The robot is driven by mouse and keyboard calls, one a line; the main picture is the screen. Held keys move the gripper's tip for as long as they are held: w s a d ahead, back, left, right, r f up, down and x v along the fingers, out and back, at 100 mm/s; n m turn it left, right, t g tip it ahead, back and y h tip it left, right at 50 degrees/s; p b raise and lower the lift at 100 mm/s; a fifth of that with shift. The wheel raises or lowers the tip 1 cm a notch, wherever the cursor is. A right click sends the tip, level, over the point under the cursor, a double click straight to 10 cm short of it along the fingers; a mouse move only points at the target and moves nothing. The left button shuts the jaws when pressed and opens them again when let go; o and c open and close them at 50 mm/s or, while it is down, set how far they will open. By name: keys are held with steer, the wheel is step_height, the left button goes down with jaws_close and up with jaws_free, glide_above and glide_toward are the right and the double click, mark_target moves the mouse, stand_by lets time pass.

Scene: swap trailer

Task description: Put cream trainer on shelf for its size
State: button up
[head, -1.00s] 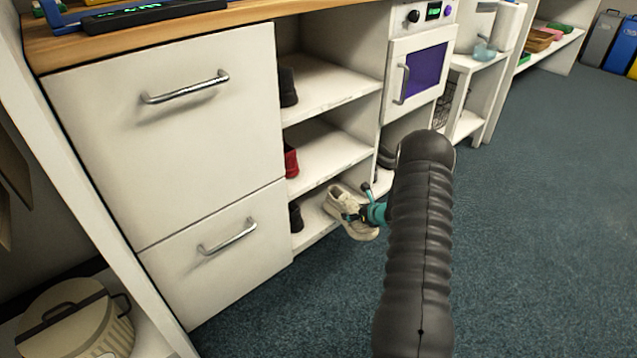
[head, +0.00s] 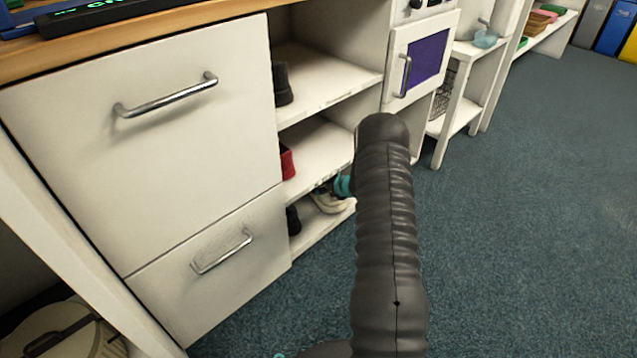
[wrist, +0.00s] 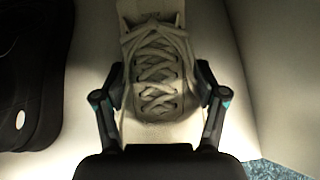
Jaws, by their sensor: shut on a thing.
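The cream trainer (head: 328,202) is in the lowest shelf compartment (head: 318,232) of the white unit, seen partly behind my arm in the head view. In the wrist view the cream trainer (wrist: 158,75) fills the middle, laces up, toe toward me. My gripper (wrist: 160,95) is shut on it, one finger against each side. In the head view my gripper (head: 342,187) shows only as a bit of teal; my arm hides the rest. Whether the sole touches the shelf board I cannot tell.
A black shoe (wrist: 30,75) stands just left of the trainer; it also shows in the head view (head: 293,220). A red shoe (head: 287,161) is on the middle shelf and a dark shoe (head: 282,85) on the top one. Drawers (head: 150,140) flank the shelves on the left.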

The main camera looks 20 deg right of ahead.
mark_target(342, 204)
steer(key=shift+w+a, duration=0.15)
steer(key=shift+w, duration=0.55)
steer(key=shift+f, duration=0.3)
steer(key=o, duration=1.5)
steer(key=shift+s+r, duration=0.35)
steer(key=shift+s, duration=0.05)
steer(key=s+d, duration=0.1)
steer(key=s, duration=0.3)
steer(key=s+d, duration=0.1)
steer(key=s, duration=0.3)
steer(key=s+d, duration=0.1)
steer(key=s, duration=0.2)
steer(key=shift+s+d+p, duration=0.1)
steer(key=shift+s+p, duration=0.25)
steer(key=shift+s, duration=0.05)
